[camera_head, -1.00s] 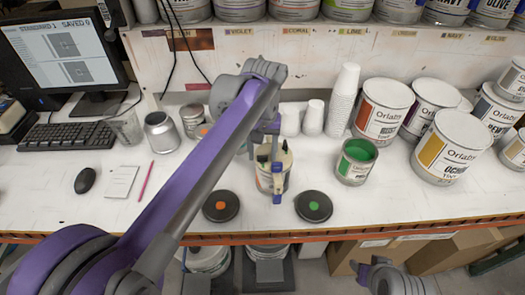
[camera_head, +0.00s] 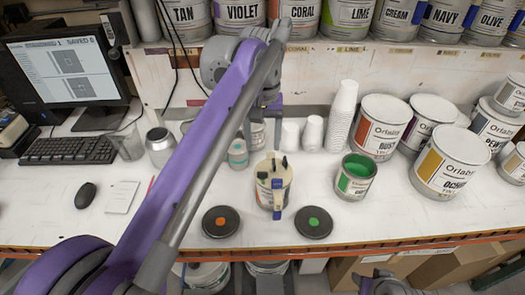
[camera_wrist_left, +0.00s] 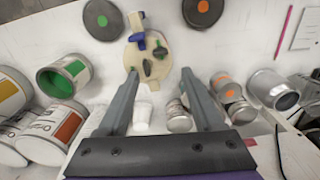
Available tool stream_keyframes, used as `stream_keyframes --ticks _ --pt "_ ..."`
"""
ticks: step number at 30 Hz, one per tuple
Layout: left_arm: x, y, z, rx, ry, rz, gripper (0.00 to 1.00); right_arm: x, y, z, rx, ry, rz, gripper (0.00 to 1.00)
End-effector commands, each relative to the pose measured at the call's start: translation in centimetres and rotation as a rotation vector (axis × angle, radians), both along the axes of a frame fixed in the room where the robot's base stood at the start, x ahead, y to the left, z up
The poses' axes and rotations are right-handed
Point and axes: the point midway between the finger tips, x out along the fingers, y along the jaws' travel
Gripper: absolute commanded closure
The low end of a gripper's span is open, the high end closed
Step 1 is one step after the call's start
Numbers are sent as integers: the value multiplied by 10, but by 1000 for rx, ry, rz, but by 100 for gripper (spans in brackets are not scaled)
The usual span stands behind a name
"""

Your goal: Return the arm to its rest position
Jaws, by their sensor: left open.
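My left arm reaches across the counter from the lower left. Its gripper (camera_head: 272,106) is raised behind and above the beige can (camera_head: 273,192), apart from it. In the left wrist view the gripper (camera_wrist_left: 160,76) is open, with bare space between its two grey fingers. The beige can with blue and dark green pieces on its lid also shows there (camera_wrist_left: 147,56), just beyond the fingertips. Only the top of my right gripper (camera_head: 383,285) shows at the bottom edge of the head view; its fingers are hard to make out.
Black discs with an orange dot (camera_head: 221,222) and a green dot (camera_head: 313,222) lie near the counter's front edge. An open green paint can (camera_head: 354,178), stacked white cups (camera_head: 341,118) and large paint cans (camera_head: 449,163) stand right. A monitor (camera_head: 68,68) stands left.

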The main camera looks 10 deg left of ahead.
Motion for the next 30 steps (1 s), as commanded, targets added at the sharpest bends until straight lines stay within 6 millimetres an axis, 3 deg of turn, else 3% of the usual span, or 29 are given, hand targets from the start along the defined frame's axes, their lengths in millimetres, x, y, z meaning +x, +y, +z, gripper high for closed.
stream_keyframes --ticks 5,20,26,30 --pt "0 0 7 0 0 0 32 0 0 1 0 -1 0 50" --pt "-5 2 3 -2 -15 -5 32 0 0 1 0 -1 0 50" --pt "-40 18 -32 -8 -128 -48 32 0 0 1 0 -1 0 50" --pt "-81 32 -78 -3 -245 -95 32 0 0 1 0 -1 0 50"
